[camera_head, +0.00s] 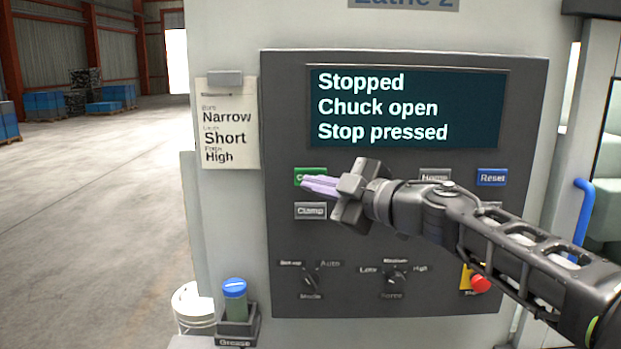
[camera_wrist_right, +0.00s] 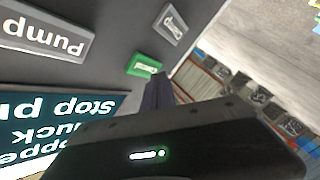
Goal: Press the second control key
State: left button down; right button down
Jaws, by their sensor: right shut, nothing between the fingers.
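The dark control panel (camera_head: 285,250) of the lathe carries several keys. A green key (camera_head: 309,174), its label mostly covered, sits above the grey Clamp key (camera_head: 310,211). A grey Home key (camera_head: 435,175) and a blue Reset key (camera_head: 492,177) are to the right. My right gripper (camera_head: 304,184) is shut and empty, its purple fingers over the lower part of the green key. In the right wrist view the finger tips (camera_wrist_right: 158,80) are close to the green key (camera_wrist_right: 143,66); contact cannot be told. A Pump key (camera_wrist_right: 42,34) shows there. My left gripper is out of view.
The display (camera_head: 405,107) reads Stopped, Chuck open, Stop pressed. Mode (camera_head: 310,280) and Force (camera_head: 395,280) knobs and a red stop button (camera_head: 481,284) are below. My right arm covers part of the panel. A note (camera_head: 228,130) hangs on the left; open floor lies beyond.

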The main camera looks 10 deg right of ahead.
dwell(0.7)
jog(key=shift+w+p, duration=0.25)
jog(key=shift+p, duration=0.1)
jog(key=shift+w+d, duration=0.1)
jog(key=shift+w, duration=0.05)
jog(key=shift+w+d+p, duration=0.1)
jog(key=shift+w+p, duration=0.25)
jog(key=shift+p, duration=0.05)
dwell(0.5)
dwell(0.3)
jog(key=shift+s+a, duration=0.2)
jog(key=shift+s, duration=0.55)
jog(key=shift+s, duration=0.1)
jog(key=s, duration=0.2)
jog(key=s+a+p, duration=0.1)
jog(key=s, duration=0.1)
jog(key=shift+s+a, duration=0.15)
jog(key=shift+s, duration=0.15)
